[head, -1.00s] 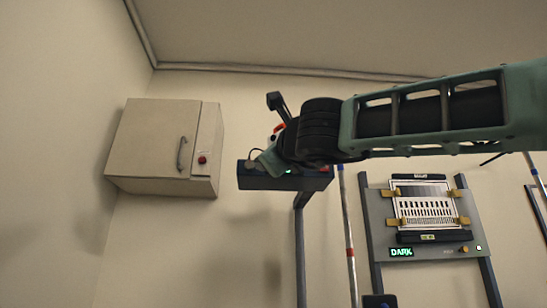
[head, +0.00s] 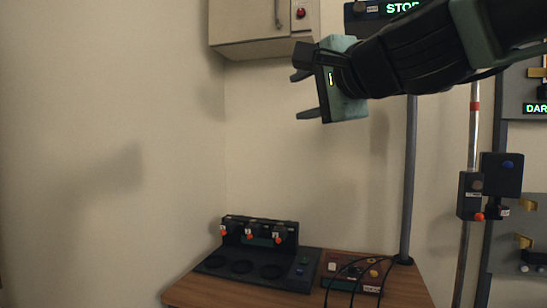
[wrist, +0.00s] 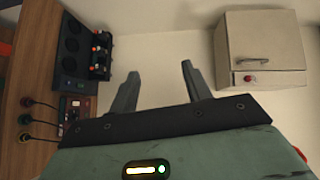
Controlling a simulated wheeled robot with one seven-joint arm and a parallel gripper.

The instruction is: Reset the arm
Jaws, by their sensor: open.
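My gripper (head: 303,95) is in the upper middle of the head view, pointing left, with its two dark fingers apart and nothing between them. In the wrist view its fingers (wrist: 160,82) stand apart against the bare wall. My green and black arm reaches in from the upper right of the head view. The gripper is in the air, below the wall cabinet (head: 245,25) and well above the wooden table (head: 190,290).
A black device with orange-tipped knobs (head: 258,232) and a red-brown box with cables (head: 352,272) are on the table. A grey post (head: 409,180) carries a sign reading "STOP" (head: 398,8). A striped pole (head: 468,200) stands right. The left wall is clear.

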